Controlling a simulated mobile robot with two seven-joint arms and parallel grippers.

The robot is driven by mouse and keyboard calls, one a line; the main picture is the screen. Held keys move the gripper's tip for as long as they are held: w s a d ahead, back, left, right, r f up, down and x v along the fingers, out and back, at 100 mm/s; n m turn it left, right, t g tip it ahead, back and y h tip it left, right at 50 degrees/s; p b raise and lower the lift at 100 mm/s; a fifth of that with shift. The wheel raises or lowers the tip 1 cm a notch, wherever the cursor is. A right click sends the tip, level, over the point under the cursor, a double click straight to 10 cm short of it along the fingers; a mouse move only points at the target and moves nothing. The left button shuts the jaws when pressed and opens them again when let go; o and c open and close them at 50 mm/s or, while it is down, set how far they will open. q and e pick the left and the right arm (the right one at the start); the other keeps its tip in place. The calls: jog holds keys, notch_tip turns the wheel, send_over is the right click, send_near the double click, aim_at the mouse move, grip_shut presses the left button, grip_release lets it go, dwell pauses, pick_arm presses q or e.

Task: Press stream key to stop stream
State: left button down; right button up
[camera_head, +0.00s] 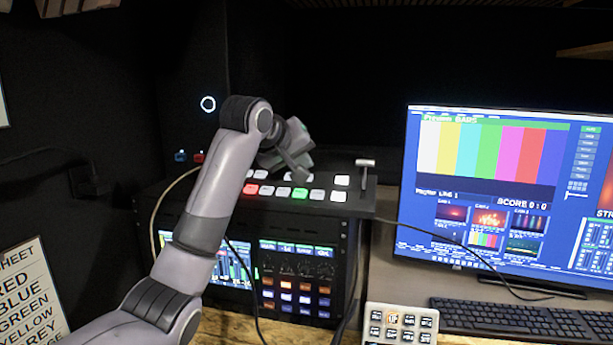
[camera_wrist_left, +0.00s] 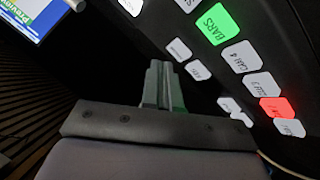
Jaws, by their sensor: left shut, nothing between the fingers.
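My left gripper (camera_head: 302,174) is shut and empty, and its fingertips point down over the sloped switcher panel (camera_head: 349,200). In the left wrist view its closed fingers (camera_wrist_left: 163,80) stand beside several white panel keys. A key marked BARS (camera_wrist_left: 217,24) glows green, and another key (camera_wrist_left: 277,108) glows red. A small keypad (camera_head: 401,325) at the bottom of the head view has several pale keys, one with an orange mark. I cannot read which key is the stream key. Whether the fingertips touch the panel is not clear. My right gripper is not in view.
A monitor (camera_head: 500,275) shows colour bars, small camera pictures and text cut off at the right edge. A black keyboard (camera_head: 520,320) lies in front of it. A T-shaped lever (camera_head: 365,163) rises at the panel's right end. Loose cables run over the rack and desk.

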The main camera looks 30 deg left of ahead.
pick_arm(q)
jog(key=r, duration=0.2)
jog(key=s+r, duration=0.1)
jog(key=r, duration=0.2)
jog(key=shift+s+d, duration=0.1)
jog(key=shift+d, duration=0.05)
jog(key=shift+f, duration=0.1)
dwell(0.8)
